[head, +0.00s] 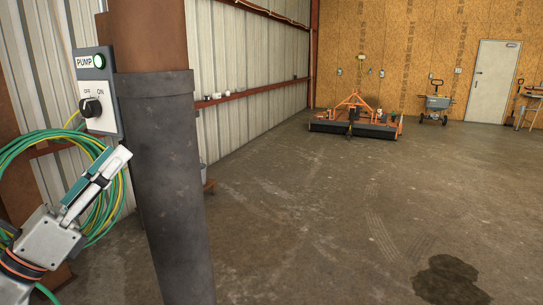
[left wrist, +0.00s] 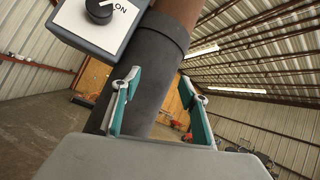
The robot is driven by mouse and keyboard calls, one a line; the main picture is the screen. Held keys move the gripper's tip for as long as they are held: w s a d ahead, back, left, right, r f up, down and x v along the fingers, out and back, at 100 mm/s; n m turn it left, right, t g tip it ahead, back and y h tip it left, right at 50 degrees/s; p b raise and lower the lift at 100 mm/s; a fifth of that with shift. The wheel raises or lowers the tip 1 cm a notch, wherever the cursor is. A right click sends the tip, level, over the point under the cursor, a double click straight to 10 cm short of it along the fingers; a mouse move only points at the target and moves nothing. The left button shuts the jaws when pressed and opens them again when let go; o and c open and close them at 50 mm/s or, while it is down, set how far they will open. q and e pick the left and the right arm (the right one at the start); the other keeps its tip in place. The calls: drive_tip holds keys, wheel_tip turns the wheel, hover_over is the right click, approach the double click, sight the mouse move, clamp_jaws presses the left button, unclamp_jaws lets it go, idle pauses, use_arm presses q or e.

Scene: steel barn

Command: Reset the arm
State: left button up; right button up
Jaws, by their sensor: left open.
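My left gripper (head: 108,172) is below and slightly right of the pump switch box in the head view. It is open and empty, its two fingers apart in the left wrist view (left wrist: 160,95). The grey switch box (head: 97,72) is fixed beside a dark column and is labelled PUMP, with a green light (head: 99,60) at the top. Its black rotary knob (head: 91,107) sits under the OFF and ON marks; the knob (left wrist: 99,11) also shows in the left wrist view, apart from the fingers. I cannot tell exactly where the knob points. My right gripper is not in view.
The thick dark column (head: 168,185) stands right beside my left gripper. A coil of green and yellow hose (head: 38,150) hangs behind it. An orange implement (head: 354,120) and a spreader (head: 437,103) stand far back. The concrete floor between is mostly clear, with a dark stain (head: 450,280).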

use_arm(q)
drive_tip(key=a+f+n+g+y, duration=0.1)
drive_tip(key=a+f+n+y, duration=0.4)
drive_tip(key=f+n+y, duration=0.5)
drive_tip(key=a+f+n+y, duration=0.5)
drive_tip(key=f+n+y, duration=0.35)
drive_tip(key=n, duration=0.45)
drive_tip(key=s+a+f+n+g, duration=0.1)
drive_tip(key=s+f+n+g, duration=0.25)
drive_tip(key=f, duration=0.65)
drive_tip(key=s+a+f+n+g, duration=0.1)
drive_tip(key=s+f+n+g, duration=0.3)
drive_tip(key=f, duration=0.6)
drive_tip(key=s+d+f+n+g, duration=0.1)
drive_tip(key=s+d+f+g, duration=0.3)
drive_tip(key=s+f, duration=0.6)
drive_tip(key=w+d+f+n+t+h, duration=0.1)
drive_tip(key=d+f+n+t+h, duration=0.1)
drive_tip(key=d+f+h, duration=0.6)
drive_tip(key=d+f+n, duration=0.1)
drive_tip(key=d+f, duration=0.5)
drive_tip(key=d, duration=0.1)
drive_tip(key=shift+d+f, duration=0.15)
